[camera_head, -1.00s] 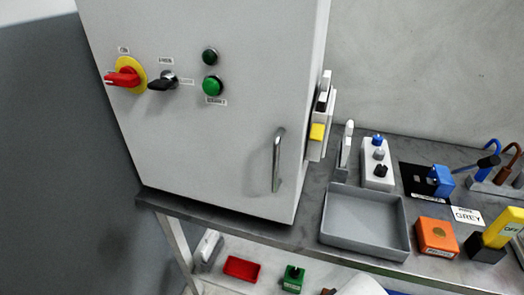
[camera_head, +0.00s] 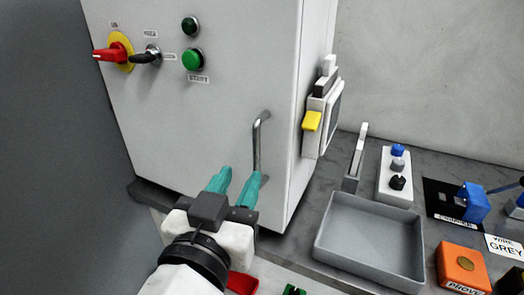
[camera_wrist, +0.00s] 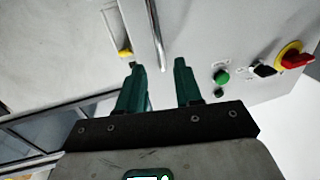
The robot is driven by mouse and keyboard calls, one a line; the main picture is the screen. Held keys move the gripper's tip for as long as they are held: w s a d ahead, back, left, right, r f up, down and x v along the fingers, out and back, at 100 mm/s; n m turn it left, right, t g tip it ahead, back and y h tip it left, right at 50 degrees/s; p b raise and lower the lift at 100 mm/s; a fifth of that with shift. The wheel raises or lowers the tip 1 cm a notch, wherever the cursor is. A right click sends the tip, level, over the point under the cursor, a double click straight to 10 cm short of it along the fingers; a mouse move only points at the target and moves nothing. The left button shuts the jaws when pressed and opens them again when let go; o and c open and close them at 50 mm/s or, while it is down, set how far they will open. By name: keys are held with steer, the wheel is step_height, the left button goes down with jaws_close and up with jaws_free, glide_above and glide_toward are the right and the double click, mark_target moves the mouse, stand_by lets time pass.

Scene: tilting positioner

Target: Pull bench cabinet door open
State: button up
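The bench cabinet door (camera_head: 195,115) is a light grey front panel that looks shut. Its handle (camera_head: 257,140) is an upright metal bar near the door's right edge. My gripper (camera_head: 238,180) is open, with two teal fingers in front of the lower part of the handle. In the wrist view the handle (camera_wrist: 156,30) runs down toward the gap between the fingers of my gripper (camera_wrist: 160,68). I see nothing held between the fingers. Whether the fingertips reach around the bar cannot be told.
The door carries a red rotary switch (camera_head: 113,52), a black key switch (camera_head: 147,54) and a green button (camera_head: 192,59). A grey tray (camera_head: 370,275) stands right of the cabinet on the bench. An orange box (camera_head: 463,268) is further right. A wall rises behind.

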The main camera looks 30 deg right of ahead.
mark_target(255, 151)
steer(key=p+x, duration=0.1)
steer(key=x, duration=0.9)
steer(key=shift+p, duration=0.35)
steer(key=shift+f, duration=0.1)
steer(key=shift+c, duration=0.2)
jaws_close()
